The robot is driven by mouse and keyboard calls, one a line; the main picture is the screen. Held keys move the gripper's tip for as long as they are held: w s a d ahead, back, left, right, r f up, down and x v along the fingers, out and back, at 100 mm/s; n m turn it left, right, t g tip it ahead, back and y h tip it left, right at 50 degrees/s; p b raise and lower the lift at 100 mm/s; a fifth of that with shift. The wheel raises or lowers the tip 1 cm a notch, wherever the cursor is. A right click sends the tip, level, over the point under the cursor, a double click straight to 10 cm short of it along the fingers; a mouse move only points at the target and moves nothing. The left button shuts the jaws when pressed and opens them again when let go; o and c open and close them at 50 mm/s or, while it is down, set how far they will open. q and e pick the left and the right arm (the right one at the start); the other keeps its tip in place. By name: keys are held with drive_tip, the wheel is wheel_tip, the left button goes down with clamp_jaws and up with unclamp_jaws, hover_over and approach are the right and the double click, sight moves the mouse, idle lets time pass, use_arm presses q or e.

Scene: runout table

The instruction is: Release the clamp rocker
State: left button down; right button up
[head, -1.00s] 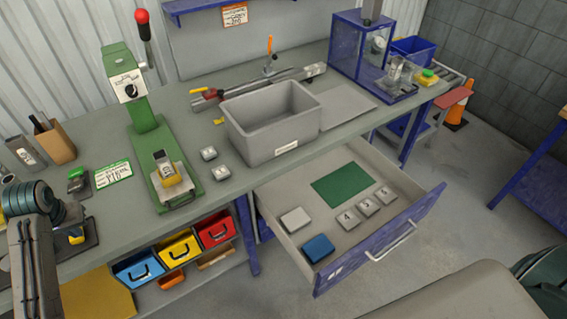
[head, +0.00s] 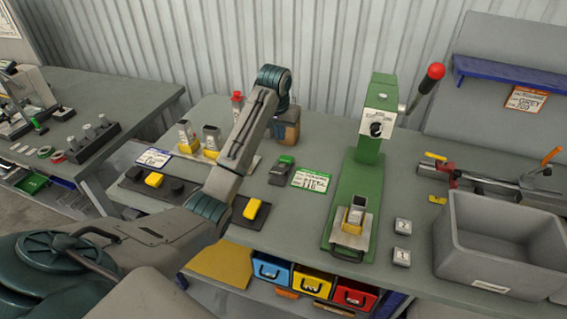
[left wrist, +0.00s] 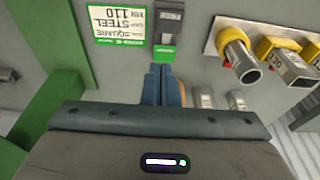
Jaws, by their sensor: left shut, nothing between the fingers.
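A small dark rocker (head: 281,169) with a green end lies on the bench, left of a green-edged label card. In the left wrist view the rocker (left wrist: 168,22) is at the top centre, its green end nearest my fingers. Whether it is tipped is unclear. My left gripper (left wrist: 164,70) is shut and empty, its tips just short of the green end in that picture; contact cannot be told. In the head view my left gripper (head: 286,112) is over the back of the bench, partly hidden by its wrist. My right gripper is out of view.
The label card (head: 311,180) lies beside the rocker. A green lever press (head: 369,185) stands to its right. A brown holder (head: 287,134) stands behind, close to my gripper. A grey bin (head: 490,262) is farther right.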

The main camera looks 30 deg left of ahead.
use_arm(q)
drive_tip(key=p, duration=0.6)
hover_over(283, 170)
drive_tip(key=s+x, duration=0.1)
drive_tip(key=x, duration=0.3)
drive_tip(key=s+x, duration=0.1)
drive_tip(key=x, duration=0.7)
drive_tip(key=shift+s+d+f, duration=0.35)
drive_tip(key=shift+s+f, duration=0.05)
drive_tip(key=shift+f, duration=0.05)
drive_tip(key=shift+s+f, duration=0.25)
drive_tip(key=shift+f, duration=0.35)
drive_tip(key=shift+w, duration=0.1)
